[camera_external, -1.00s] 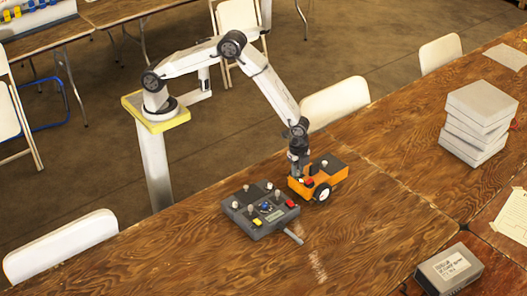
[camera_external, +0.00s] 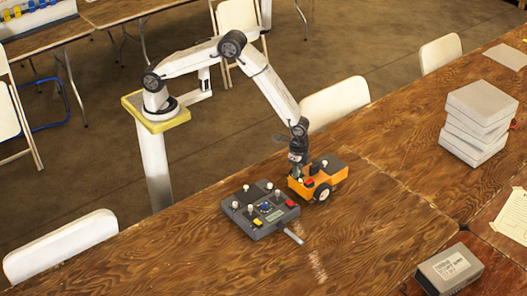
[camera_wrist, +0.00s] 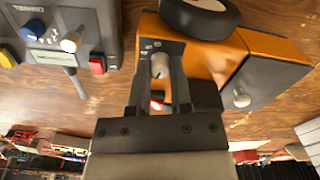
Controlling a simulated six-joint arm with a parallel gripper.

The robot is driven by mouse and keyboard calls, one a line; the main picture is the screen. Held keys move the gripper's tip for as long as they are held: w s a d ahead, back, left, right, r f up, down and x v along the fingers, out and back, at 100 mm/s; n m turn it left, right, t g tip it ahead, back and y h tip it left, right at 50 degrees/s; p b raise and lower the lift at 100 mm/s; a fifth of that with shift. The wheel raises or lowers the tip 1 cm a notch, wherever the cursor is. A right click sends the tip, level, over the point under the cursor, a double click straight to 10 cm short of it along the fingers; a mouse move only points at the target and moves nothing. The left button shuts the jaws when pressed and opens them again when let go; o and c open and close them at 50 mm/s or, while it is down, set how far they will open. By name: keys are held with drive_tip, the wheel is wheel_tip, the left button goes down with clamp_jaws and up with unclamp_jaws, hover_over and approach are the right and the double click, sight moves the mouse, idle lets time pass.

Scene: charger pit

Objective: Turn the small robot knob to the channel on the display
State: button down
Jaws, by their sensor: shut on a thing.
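The small orange robot (camera_external: 330,184) with dark top and wheels stands on the wooden table; its orange body also shows in the wrist view (camera_wrist: 208,57). Its pale round knob (camera_wrist: 160,66) sits on a dark panel between my fingertips in the wrist view. My gripper (camera_external: 296,174) reaches down onto the robot's near left end. In the wrist view my gripper (camera_wrist: 159,72) is shut on the knob. The dark control box (camera_external: 262,225) with coloured buttons and several knobs lies left of the robot. Its display (camera_external: 275,215) is too small to read.
A stack of grey boxes (camera_external: 474,125) stands at the right. A grey labelled box (camera_external: 449,269) lies at the front right. White chairs (camera_external: 335,104) stand along the table's far edge.

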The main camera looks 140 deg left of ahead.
drive_tip(key=c, duration=0.5)
unclamp_jaws()
drive_tip(key=shift+c, duration=0.2)
drive_tip(key=shift+r, duration=0.15)
drive_tip(key=shift+r, duration=3.8)
drive_tip(key=shift+d, duration=0.1)
drive_tip(key=s+d+r+m+t, duration=0.1)
drive_tip(key=s+d, duration=0.3)
drive_tip(key=d, duration=0.5)
drive_tip(key=s+d+r+m, duration=0.1)
drive_tip(key=s+d+r, duration=0.3)
drive_tip(key=d, duration=0.5)
drive_tip(key=s+d+r+m+t, duration=0.1)
drive_tip(key=s+d+r, duration=0.2)
drive_tip(key=d, duration=0.7)
drive_tip(key=shift+s+r+t, duration=0.25)
drive_tip(key=shift+s+t, duration=0.05)
drive_tip(key=shift+s, duration=0.65)
